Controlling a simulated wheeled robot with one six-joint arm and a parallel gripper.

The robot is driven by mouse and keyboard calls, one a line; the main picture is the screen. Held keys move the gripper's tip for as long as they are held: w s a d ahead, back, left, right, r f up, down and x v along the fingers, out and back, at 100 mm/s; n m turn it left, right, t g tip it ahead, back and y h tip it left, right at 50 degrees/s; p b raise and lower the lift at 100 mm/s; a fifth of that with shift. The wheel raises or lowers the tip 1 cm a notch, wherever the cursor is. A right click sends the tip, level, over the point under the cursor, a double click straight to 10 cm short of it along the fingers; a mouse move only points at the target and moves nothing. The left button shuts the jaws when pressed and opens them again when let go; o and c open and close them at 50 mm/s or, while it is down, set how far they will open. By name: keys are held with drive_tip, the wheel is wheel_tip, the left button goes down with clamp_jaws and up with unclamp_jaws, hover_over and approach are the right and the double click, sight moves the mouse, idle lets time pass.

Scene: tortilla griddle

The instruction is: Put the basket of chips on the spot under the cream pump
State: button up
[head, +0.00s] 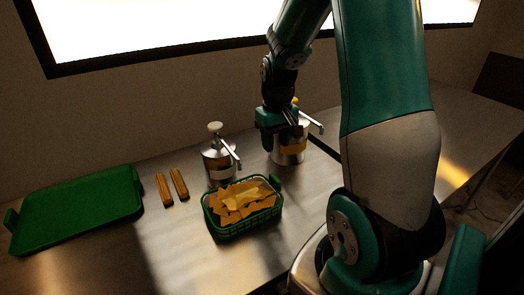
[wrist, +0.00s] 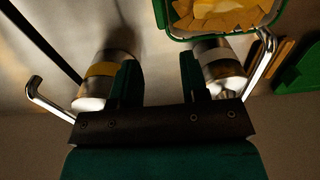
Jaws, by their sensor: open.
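The green basket of chips (head: 230,231) stands on the steel counter, with yellow sauce over the chips. It also shows in the wrist view (wrist: 190,40), cut off by the top edge. A steel pump with a white knob and pale label (head: 219,173) stands just behind the basket. Its spout ends near the basket's back rim. A second pump with a yellow label (head: 293,147) stands to the right, partly hidden by my gripper. I cannot read which holds cream. My gripper (wrist: 158,66) is open and empty, above the counter near the yellow-labelled pump, apart from the basket.
A green tray (head: 80,207) lies at the left of the counter. Two tan sticks (head: 171,187) lie between it and the pumps. The counter right of the basket, in front of the yellow-labelled pump, is clear. A wall stands behind.

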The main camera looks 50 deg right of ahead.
drive_tip(key=a+r+n+t+y, duration=0.1)
drive_tip(key=a+r+n, duration=0.4)
drive_tip(key=a, duration=1)
drive_tip(key=s+a+r+n+g+y, duration=0.1)
drive_tip(key=s+a+r+n+y, duration=0.2)
drive_tip(key=s+a, duration=1.1)
wheel_tip(320, 180, up, 3)
drive_tip(key=shift+a+r+n, duration=0.15)
drive_tip(key=shift+a+n, duration=0.95)
drive_tip(key=shift+n, duration=0.1)
